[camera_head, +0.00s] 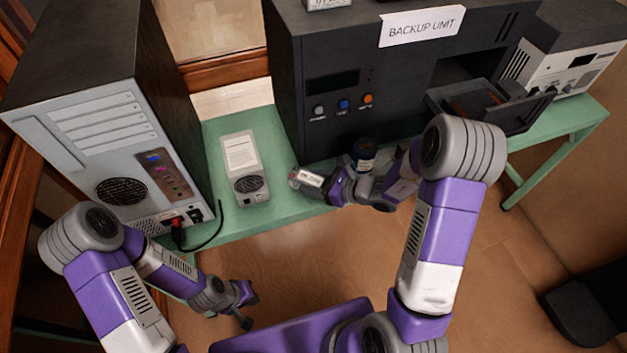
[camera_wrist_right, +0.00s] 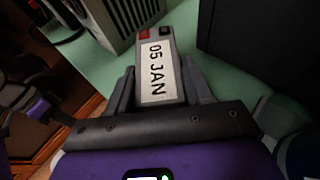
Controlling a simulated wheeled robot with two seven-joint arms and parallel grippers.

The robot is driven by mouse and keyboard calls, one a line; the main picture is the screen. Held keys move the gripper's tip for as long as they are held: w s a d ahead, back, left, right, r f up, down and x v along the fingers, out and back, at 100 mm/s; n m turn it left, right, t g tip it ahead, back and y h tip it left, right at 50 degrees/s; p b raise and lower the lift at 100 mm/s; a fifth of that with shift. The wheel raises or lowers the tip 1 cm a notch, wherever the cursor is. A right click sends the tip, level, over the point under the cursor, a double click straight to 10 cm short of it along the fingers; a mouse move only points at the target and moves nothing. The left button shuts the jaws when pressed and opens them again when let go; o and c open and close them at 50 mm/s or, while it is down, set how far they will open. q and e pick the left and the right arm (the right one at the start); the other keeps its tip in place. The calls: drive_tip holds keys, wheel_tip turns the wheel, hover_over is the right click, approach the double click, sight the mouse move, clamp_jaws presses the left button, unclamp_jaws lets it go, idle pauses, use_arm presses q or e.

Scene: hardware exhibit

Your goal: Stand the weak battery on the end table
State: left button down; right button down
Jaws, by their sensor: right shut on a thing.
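My right gripper (camera_head: 338,188) is shut on a grey battery (camera_head: 309,181) with a white label, held at the front of the green table (camera_head: 272,208). In the right wrist view the battery (camera_wrist_right: 168,65) sits between the two fingers (camera_wrist_right: 160,88). Its label reads "05 JAN", and red and dark terminals show at its far end. Whether it touches the tabletop I cannot tell. My left gripper (camera_head: 247,306) is empty and its fingers are apart, low in front of the table. I cannot tell whether the green table is the end table.
A computer tower (camera_head: 110,120) stands at left, with a cable hanging in front. The black backup unit (camera_head: 400,75) has an open drawer (camera_head: 500,108).

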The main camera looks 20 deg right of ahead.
sight(313, 180)
drive_tip(key=shift+f+b, duration=0.55)
drive_tip(key=shift+b, duration=0.05)
idle(0.4)
drive_tip(key=shift+c, duration=1.8)
unclamp_jaws()
wheel_tip(313, 180, up, 10)
drive_tip(key=p, duration=0.3)
drive_tip(key=shift+p, duration=0.4)
